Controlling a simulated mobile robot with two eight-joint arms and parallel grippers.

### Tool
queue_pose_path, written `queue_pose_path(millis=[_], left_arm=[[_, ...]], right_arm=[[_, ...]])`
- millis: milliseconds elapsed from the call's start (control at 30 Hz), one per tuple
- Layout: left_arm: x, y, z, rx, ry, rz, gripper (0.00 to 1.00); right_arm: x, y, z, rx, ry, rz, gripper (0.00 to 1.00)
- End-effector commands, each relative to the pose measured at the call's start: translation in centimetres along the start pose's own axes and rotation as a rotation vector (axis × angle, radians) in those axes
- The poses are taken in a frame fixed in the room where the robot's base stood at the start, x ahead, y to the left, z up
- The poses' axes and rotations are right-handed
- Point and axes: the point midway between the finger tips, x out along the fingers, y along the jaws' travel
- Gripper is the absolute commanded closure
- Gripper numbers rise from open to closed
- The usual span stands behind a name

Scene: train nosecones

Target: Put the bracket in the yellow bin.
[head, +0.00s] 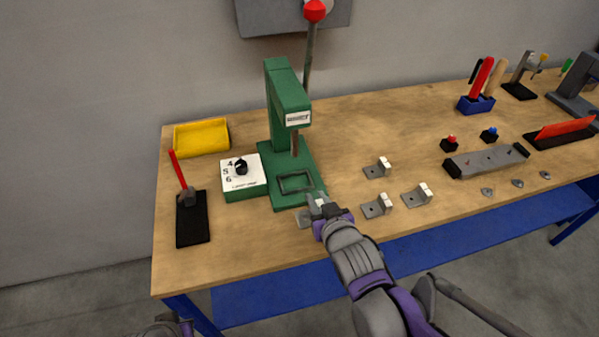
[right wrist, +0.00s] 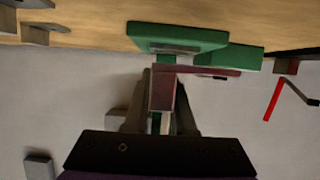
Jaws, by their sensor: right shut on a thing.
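My right gripper (head: 318,201) is shut on a bracket (head: 304,218), a grey plate with a whitish block. It holds the bracket by the front right corner of the green press base. In the right wrist view the fingers (right wrist: 160,118) partly hide the held piece. Three similar brackets lie to the right on the table: one farther back (head: 375,169), one in front (head: 375,207) and one at the right (head: 417,196). The yellow bin (head: 202,138) stands at the back left and looks empty. Only a bit of my left arm shows at the bottom edge.
The green press (head: 284,100) with its red-knobbed lever stands between gripper and bin. A white dial box (head: 242,173) and a red-handled tool on a black mat (head: 192,220) are at the left. A grey fixture (head: 487,161) lies right. The table's front middle is clear.

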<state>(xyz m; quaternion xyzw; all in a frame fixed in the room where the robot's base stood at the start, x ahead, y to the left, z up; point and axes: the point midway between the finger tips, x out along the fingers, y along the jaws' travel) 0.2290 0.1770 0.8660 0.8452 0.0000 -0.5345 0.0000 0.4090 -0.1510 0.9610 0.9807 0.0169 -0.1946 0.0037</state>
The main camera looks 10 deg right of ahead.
Motion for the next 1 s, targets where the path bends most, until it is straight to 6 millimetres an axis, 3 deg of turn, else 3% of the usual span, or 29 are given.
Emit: queue_pose_path(millis=[400, 733, 1000], left_arm=[[0.6, 0.0, 0.4, 0.0, -0.002, 0.0, 1.0], [0.6, 0.0, 0.4, 0.0, -0.002, 0.0, 1.0], [0.8, 0.0, 0.5, 0.0, -0.003, 0.0, 1.0]], right_arm=[[9.5, 0.0, -3.9, 0.002, 0.0, 0.001, 1.0], [12.8, 0.0, -5.2, 0.0, 0.0, 0.001, 1.0], [13.9, 0.0, -2.4, 0.001, 0.0, 0.0, 1.0]])
